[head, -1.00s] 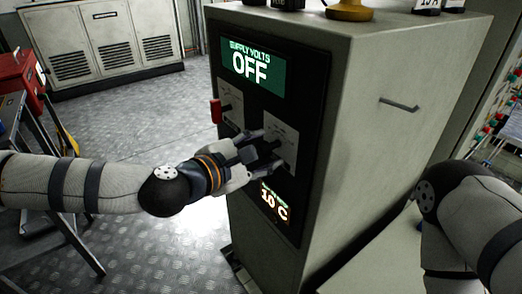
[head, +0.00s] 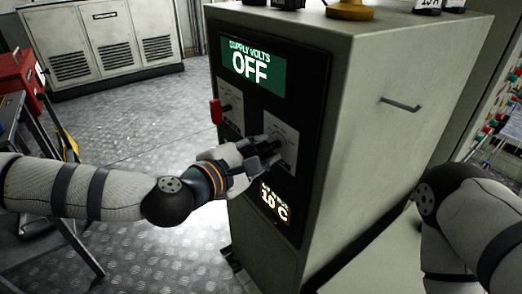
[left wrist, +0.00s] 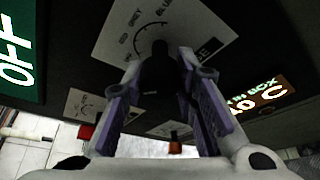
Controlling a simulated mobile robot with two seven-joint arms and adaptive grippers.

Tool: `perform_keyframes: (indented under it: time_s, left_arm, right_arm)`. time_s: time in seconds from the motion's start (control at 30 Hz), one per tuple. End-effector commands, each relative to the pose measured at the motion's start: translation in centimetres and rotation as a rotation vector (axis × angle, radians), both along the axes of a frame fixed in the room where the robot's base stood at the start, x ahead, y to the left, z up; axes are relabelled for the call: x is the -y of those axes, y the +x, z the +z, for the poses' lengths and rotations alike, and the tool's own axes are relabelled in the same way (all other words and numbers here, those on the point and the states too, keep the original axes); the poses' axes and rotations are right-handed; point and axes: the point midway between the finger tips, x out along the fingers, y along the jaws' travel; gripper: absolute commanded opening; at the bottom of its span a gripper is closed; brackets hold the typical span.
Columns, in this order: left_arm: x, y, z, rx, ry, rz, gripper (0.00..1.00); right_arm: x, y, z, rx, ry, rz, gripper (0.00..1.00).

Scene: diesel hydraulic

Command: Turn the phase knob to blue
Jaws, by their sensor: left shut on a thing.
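The phase knob (left wrist: 157,66) is a black knob on a white dial plate (left wrist: 160,24) with a printed arc and labels, including what reads as RED, GREY and BLUE. My left gripper (head: 264,149) is shut on the knob, at the front of the grey cabinet. In the left wrist view its two fingers (left wrist: 158,85) lie on either side of the knob. The knob's pointer is hidden or too dark, so I cannot tell which label it faces. My right gripper is out of view.
The cabinet (head: 400,70) has a green screen (head: 253,66) reading SUPPLY VOLTS OFF above the dial and a 10 C display (head: 274,202) below. A red-handled switch (head: 215,111) sticks out left of the dial. A red box (head: 20,82) stands far left.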

Motion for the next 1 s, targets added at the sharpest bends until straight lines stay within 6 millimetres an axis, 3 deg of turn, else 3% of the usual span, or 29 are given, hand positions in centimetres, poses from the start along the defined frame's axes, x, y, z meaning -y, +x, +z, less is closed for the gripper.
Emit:
perform_keyframes:
  time_s: [1.0]
  left_arm:
    - [0.0, 0.0, -0.1, 0.776, 0.564, 0.0, 0.0]
  right_arm:
    - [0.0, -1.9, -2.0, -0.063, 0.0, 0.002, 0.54]
